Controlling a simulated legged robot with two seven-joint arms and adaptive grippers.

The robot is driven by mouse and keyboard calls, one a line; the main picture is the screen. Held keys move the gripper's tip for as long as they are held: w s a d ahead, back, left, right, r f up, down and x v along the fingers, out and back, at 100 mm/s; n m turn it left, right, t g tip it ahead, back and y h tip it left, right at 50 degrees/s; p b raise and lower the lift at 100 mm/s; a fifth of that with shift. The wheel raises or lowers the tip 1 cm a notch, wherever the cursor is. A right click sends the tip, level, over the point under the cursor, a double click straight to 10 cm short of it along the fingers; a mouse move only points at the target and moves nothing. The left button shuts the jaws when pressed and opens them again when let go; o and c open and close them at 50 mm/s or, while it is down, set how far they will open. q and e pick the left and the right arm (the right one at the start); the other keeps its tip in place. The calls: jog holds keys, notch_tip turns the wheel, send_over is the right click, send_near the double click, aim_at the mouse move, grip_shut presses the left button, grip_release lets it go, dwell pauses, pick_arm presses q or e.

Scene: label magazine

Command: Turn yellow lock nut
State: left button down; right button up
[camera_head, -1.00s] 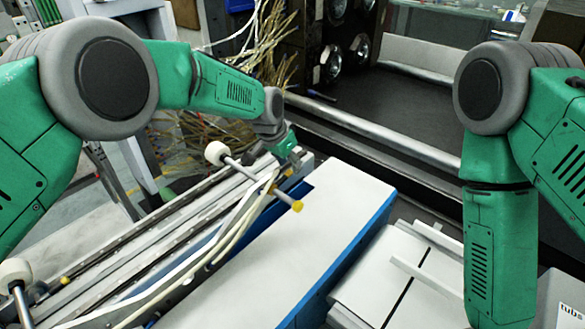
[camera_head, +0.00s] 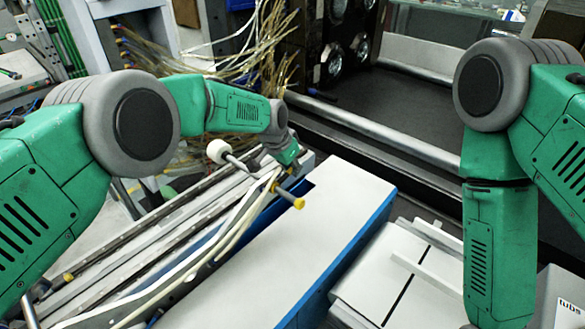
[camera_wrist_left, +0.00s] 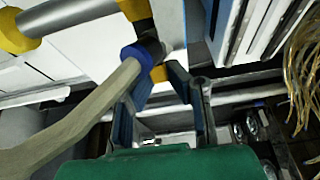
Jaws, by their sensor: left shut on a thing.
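A rod with a white ball knob (camera_head: 218,150) runs across the magazine rails and ends in a yellow tip (camera_head: 298,203). A small yellow lock nut (camera_head: 275,186) sits on it beside the pale strips, partly hidden. My left gripper (camera_head: 279,172) is at this rod, its fingers small and unclear there. In the left wrist view my left gripper (camera_wrist_left: 155,78) has its fingers around a small yellow part (camera_wrist_left: 160,73), apparently the lock nut, and is shut on it. A dark piece with a blue collar (camera_wrist_left: 140,52) partly covers it. My right gripper is out of view.
A white and blue housing (camera_head: 310,225) lies right of the rails. Another yellow piece (camera_head: 68,278) is at the lower left. Loose tan strips (camera_head: 255,50) hang behind my left arm. A pale box (camera_head: 400,275) stands at the lower right.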

aim_at(285, 176)
pick_arm(q)
jog(key=shift+a+r, duration=0.1)
jog(key=shift+r, duration=0.05)
jog(key=shift+r+h+p, duration=0.1)
jog(key=shift+h+p, duration=0.2)
jog(key=shift+s+a+r+t+h+p, duration=0.1)
jog(key=shift+s+r+t+h+p, duration=0.15)
jog(key=shift+t, duration=0.25)
jog(key=shift+s+a+r+t+h, duration=0.1)
jog(key=shift+r+t+h, duration=0.15)
jog(key=shift+t+h, duration=0.2)
jog(key=shift+a+r+t+h, duration=0.1)
jog(key=shift+t+h, duration=0.15)
jog(key=shift+h, duration=0.05)
jog(key=t+h+b, duration=0.1)
jog(key=b, duration=0.1)
jog(key=s+b, duration=0.1)
jog(key=shift+a+r+t+h+b, duration=0.35)
jog(key=shift+a+t+h+b, duration=0.05)
jog(key=shift+s+a+r+t+h+b, duration=0.2)
jog(key=shift+r+t+h+b, duration=0.1)
jog(key=shift+b, duration=0.45)
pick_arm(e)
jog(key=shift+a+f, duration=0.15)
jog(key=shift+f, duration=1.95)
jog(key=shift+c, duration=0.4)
